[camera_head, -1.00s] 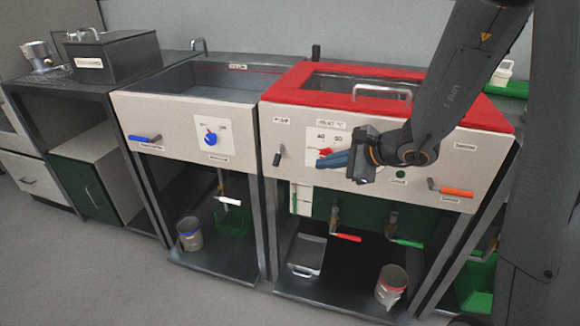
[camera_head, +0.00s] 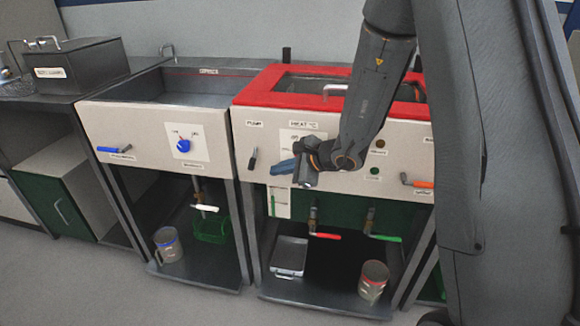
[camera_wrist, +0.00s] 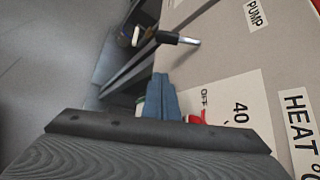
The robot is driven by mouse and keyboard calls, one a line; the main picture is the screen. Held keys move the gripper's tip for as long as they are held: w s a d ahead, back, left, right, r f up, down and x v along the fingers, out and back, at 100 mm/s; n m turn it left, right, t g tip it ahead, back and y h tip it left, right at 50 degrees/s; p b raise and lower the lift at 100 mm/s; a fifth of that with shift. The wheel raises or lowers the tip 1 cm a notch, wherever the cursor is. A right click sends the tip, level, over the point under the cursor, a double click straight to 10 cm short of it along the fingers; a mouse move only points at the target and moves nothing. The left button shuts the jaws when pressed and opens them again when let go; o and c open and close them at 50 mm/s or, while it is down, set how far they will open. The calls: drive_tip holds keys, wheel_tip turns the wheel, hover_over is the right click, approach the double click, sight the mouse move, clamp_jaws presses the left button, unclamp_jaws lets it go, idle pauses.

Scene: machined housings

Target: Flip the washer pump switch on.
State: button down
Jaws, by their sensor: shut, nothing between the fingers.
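The pump switch (camera_head: 253,159) is a small dark lever under the PUMP label on the pale panel of the red-topped washer (camera_head: 262,140). In the wrist view the lever (camera_wrist: 178,39) sticks out from the panel edge, with a black tip. My gripper (camera_head: 277,168), with blue fingers, is shut and empty, a short way right of the lever and apart from it. In the wrist view the shut fingers (camera_wrist: 160,98) point toward the lever. The red heat dial (camera_wrist: 198,119) is partly hidden behind my gripper.
An orange-handled lever (camera_head: 418,183) is at the panel's right. Red (camera_head: 325,236) and green (camera_head: 384,238) valve handles hang below. A second basin unit with a blue dial (camera_head: 183,146) stands to the left. The space in front of the panel is open.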

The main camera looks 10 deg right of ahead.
sight(253, 160)
drive_tip(key=shift+w+a+r+p, duration=0.1)
drive_tip(key=shift+a+r+p, duration=0.25)
drive_tip(key=shift+a, duration=0.6)
drive_tip(key=shift+w+a+r+p, duration=0.1)
drive_tip(key=shift+a+r, duration=0.35)
drive_tip(key=shift+a, duration=0.5)
